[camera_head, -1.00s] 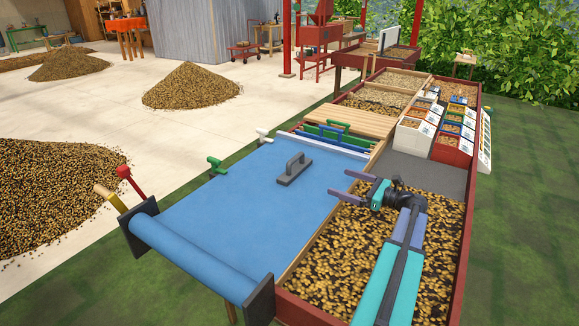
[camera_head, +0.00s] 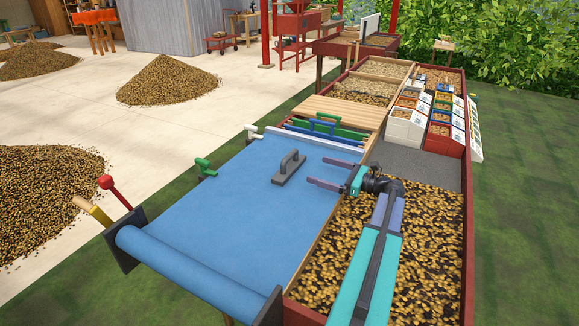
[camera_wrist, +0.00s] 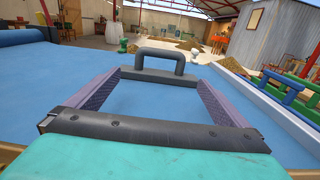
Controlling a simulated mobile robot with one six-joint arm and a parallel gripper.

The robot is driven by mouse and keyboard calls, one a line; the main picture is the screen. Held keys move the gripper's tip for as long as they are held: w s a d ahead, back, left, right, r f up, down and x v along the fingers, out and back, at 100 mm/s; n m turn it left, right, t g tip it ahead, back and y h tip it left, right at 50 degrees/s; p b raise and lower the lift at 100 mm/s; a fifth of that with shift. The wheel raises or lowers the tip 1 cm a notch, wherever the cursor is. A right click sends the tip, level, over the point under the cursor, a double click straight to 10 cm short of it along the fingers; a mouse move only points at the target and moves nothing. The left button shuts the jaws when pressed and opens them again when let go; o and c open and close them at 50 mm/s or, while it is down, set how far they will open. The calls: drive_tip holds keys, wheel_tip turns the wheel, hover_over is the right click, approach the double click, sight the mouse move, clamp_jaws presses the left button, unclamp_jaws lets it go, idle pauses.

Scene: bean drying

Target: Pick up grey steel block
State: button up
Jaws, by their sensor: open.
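The grey steel block (camera_head: 289,168) lies flat on the blue cloth surface, with an upright loop handle on top. In the wrist view the block (camera_wrist: 158,74) is straight ahead, just past the fingertips, its handle standing above its base. My gripper (camera_head: 308,169) is open and empty, low over the cloth, with its two purple fingers pointing at the block from the right. In the wrist view my gripper (camera_wrist: 158,86) has one finger on each side of bare blue cloth. A small gap seems to separate the fingertips from the block; contact cannot be told.
The blue cloth (camera_head: 220,215) is otherwise clear around the block. Blue and green handled frames (camera_head: 325,127) stand at its far edge. A bean-filled tray with a red rim (camera_head: 467,230) lies under my arm. A blue roller (camera_head: 195,270) bounds the near side.

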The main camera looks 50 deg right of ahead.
sight(290, 154)
drive_tip(key=p+x, duration=0.1)
drive_tip(key=x, duration=0.7)
drive_tip(key=shift+w, duration=0.15)
idle(0.3)
drive_tip(key=shift+p+x, duration=0.5)
drive_tip(key=shift+x, duration=2.2)
drive_tip(key=shift+c, duration=0.3)
drive_tip(key=c, duration=1.4)
drive_tip(key=shift+r, duration=0.1)
drive_tip(key=shift+r+b, duration=0.55)
drive_tip(key=shift+r, duration=4.4)
